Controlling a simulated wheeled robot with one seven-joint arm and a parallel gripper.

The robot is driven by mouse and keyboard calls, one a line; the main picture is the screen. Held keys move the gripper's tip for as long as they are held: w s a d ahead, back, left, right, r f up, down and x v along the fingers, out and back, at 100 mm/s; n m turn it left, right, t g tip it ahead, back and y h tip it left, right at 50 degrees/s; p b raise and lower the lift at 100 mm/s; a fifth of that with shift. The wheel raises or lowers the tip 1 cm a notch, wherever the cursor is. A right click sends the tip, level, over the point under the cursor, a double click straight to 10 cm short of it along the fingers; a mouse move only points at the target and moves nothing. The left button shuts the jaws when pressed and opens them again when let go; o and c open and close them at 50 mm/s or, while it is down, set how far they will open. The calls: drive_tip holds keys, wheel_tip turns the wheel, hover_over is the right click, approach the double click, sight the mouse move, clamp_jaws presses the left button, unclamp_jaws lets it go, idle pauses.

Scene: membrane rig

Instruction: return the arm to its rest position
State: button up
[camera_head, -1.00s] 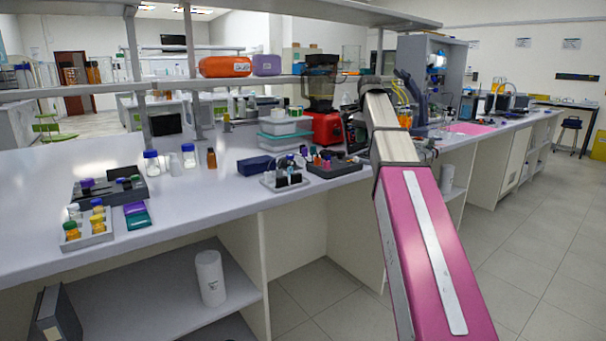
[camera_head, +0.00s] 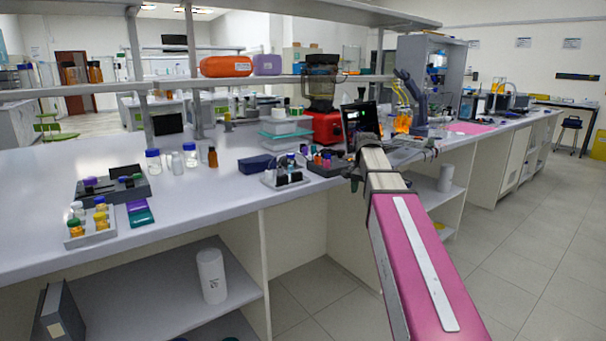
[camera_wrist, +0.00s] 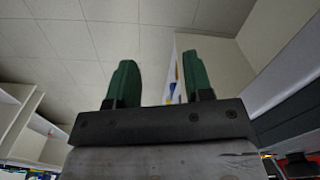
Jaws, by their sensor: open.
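My arm reaches from the lower right of the head view toward the bench, with its pink link in front. My gripper shows in the wrist view (camera_wrist: 160,85), its two green fingers apart with nothing between them. Behind the fingers are pale floor tiles and a narrow white, blue and orange item I cannot identify. In the head view the end of my arm lies near the bench's front edge, and the fingers cannot be made out there.
The white bench (camera_head: 60,184) runs along the left and back. Near my arm stand a dark rack of small bottles (camera_head: 325,168), a red machine (camera_head: 327,127) and a dark screen (camera_head: 360,118). An orange case (camera_head: 226,66) sits on the shelf above. The floor at right (camera_head: 540,230) is clear.

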drive_tip(key=s+f+n, duration=0.2)
drive_tip(key=s+f, duration=0.5)
drive_tip(key=f, duration=0.3)
drive_tip(key=s+a+f+n, duration=0.1)
drive_tip(key=s+f+n, duration=0.2)
drive_tip(key=s+f, duration=0.3)
drive_tip(key=s+a+f+n, duration=0.1)
drive_tip(key=s+f, duration=0.6)
drive_tip(key=f, duration=0.8)
drive_tip(key=shift+s+a+n, duration=0.15)
drive_tip(key=shift+s+n, duration=0.2)
drive_tip(key=shift+n, duration=0.45)
